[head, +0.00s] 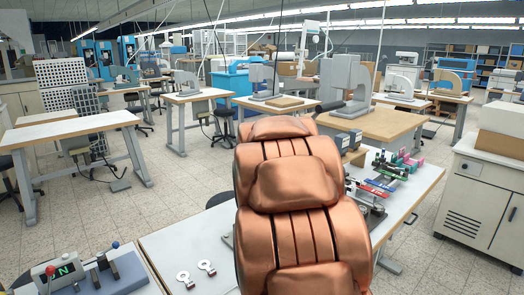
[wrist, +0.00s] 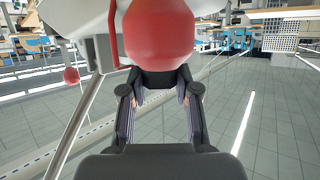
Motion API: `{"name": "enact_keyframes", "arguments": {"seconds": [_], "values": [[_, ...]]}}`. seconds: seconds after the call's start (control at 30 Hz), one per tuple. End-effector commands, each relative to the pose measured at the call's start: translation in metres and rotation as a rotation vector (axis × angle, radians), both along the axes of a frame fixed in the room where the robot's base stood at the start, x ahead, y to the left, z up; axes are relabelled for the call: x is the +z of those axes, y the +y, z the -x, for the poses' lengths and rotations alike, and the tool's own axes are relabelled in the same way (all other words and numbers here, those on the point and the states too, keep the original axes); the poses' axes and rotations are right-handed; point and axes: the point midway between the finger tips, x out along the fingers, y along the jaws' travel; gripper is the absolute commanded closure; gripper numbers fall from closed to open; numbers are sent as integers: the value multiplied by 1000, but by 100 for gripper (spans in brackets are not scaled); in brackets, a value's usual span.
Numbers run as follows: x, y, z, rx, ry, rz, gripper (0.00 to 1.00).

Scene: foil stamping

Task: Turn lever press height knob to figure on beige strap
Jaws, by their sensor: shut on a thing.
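In the wrist view my gripper (wrist: 160,97) has its two fingers on either side of a dark collar below a large red rounded knob (wrist: 158,28). It is shut on this knob piece. Whether this is the height knob I cannot tell for sure. Behind it is a pale machine body (wrist: 84,22) with a smaller red ball (wrist: 71,75) at its left. In the head view my copper-coloured arm fills the middle and hides my gripper and whatever it holds. I cannot make out a beige strap or a figure in either view.
A white worktable (head: 185,246) carries two metal ring pieces (head: 205,267). Coloured tools (head: 378,187) lie right of my arm. A white cabinet (head: 484,195) stands at right.

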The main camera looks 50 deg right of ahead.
Motion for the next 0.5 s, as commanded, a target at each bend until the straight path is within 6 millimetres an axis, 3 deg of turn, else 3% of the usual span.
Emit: {"name": "enact_keyframes", "arguments": {"seconds": [0.5], "values": [[-2,0,1,116,3,-5,100]]}}
